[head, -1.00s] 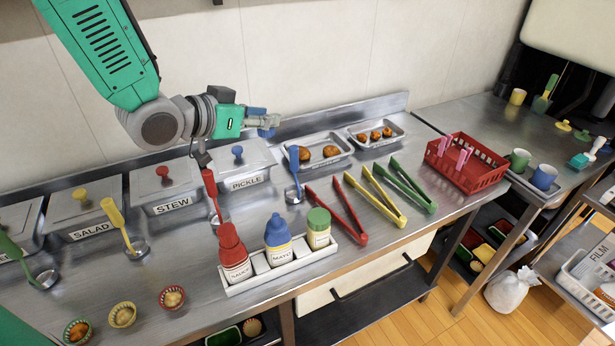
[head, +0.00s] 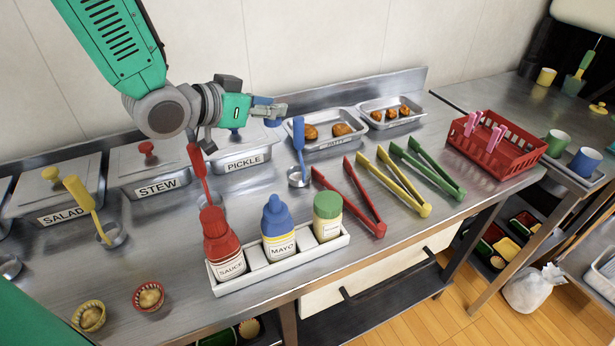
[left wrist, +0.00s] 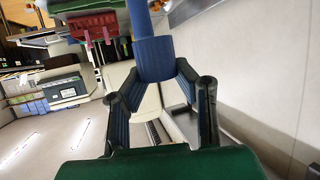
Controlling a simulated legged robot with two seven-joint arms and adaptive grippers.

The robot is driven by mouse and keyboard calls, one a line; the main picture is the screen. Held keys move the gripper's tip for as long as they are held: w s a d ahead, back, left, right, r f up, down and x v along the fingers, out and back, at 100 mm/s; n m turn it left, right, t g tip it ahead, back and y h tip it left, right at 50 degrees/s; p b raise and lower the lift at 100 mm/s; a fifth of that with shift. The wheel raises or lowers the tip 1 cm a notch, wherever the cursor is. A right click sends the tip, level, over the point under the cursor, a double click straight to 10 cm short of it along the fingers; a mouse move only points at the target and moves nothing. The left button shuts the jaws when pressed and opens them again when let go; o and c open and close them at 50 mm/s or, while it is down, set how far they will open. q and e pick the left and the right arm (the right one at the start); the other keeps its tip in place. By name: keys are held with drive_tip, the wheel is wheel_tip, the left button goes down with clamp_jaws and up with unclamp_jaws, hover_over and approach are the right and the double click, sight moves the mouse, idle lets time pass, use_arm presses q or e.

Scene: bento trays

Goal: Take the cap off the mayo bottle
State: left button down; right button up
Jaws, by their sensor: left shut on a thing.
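My left gripper (head: 270,110) is in the upper middle, over the back of the counter. It is shut on a small blue cap (head: 273,122). The left wrist view shows the blue cap (left wrist: 156,62) between the two fingertips. The mayo bottle (head: 279,235), with blue top and white label, stands upright in the white rack, well apart from the gripper and in front of it. Its top ends in a narrow blue tip, without a wide cap on it. My right gripper is not in view.
The white rack (head: 257,266) also holds a red sauce bottle (head: 222,245) and a green-topped bottle (head: 327,216). A blue ladle (head: 298,137) stands near the gripper. Red (head: 352,205), yellow and green tongs lie to the right. Lidded bins line the back left.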

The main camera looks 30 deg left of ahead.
use_arm(q)
drive_tip(key=f+b, duration=0.2)
drive_tip(key=f, duration=1.1)
drive_tip(key=shift+d, duration=0.2)
drive_tip(key=shift+a+f+b, duration=0.15)
drive_tip(key=shift+f+b, duration=0.1)
drive_tip(key=shift+b, duration=0.05)
wheel_tip(320, 180, down, 3)
drive_tip(key=shift+s+f+b, duration=0.1)
drive_tip(key=shift+f+b, duration=0.05)
drive_tip(key=shift+b, duration=0.2)
drive_tip(key=shift+d+f, duration=0.25)
drive_tip(key=shift+f, duration=0.05)
drive_tip(key=shift+r, duration=0.1)
